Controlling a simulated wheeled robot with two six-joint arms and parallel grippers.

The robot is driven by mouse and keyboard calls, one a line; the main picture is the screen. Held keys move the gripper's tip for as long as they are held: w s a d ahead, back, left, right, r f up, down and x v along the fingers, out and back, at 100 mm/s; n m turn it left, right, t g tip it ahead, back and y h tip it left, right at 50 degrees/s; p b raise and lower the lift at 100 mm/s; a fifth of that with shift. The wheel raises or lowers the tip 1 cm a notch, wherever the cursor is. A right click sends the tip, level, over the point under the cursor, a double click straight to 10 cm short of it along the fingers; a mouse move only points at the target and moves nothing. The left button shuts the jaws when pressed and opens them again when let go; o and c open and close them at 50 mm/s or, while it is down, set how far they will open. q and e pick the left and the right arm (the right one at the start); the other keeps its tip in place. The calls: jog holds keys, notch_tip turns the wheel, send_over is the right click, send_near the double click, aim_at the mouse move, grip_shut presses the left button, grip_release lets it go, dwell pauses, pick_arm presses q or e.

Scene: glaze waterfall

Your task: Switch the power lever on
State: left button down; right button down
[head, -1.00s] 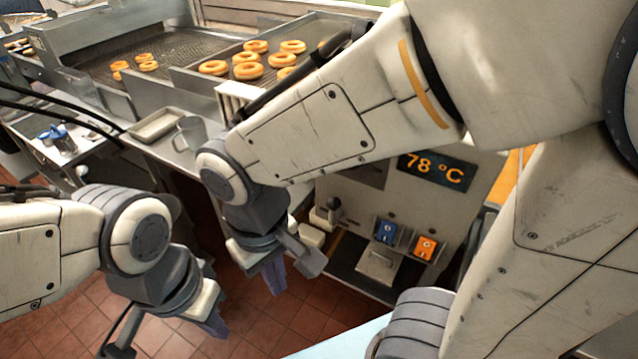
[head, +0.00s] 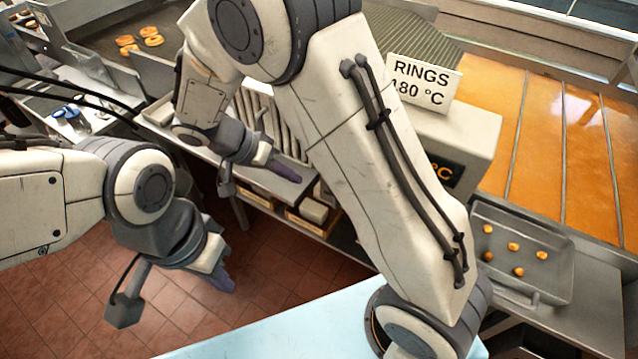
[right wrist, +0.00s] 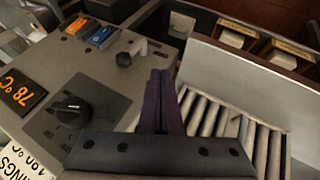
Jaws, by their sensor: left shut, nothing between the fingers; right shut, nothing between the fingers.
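In the right wrist view a short lever with a black ball knob (right wrist: 125,60) stands on a grey control panel (right wrist: 118,92), likely the power lever. My right gripper (right wrist: 163,78) is shut and empty, its dark fingers just to the right of the lever in that view, with no clear contact. In the head view my right gripper (head: 285,172) is in front of the machine, and my right arm hides most of the panel and the lever. My left gripper (head: 223,278) is shut and empty over the tiled floor.
A blue switch (right wrist: 82,25), an orange switch (right wrist: 102,37) and a black dial (right wrist: 72,107) share the panel, near a display (right wrist: 20,90). A slatted rack (right wrist: 235,125) lies beside my right fingers.

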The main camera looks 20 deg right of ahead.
jog(key=s+d+f+p, duration=0.2)
jog(key=d+f, duration=0.1)
jog(key=d, duration=0.2)
jog(key=shift+s+d+f+p, duration=0.3)
jog(key=shift+s+d+f, duration=0.1)
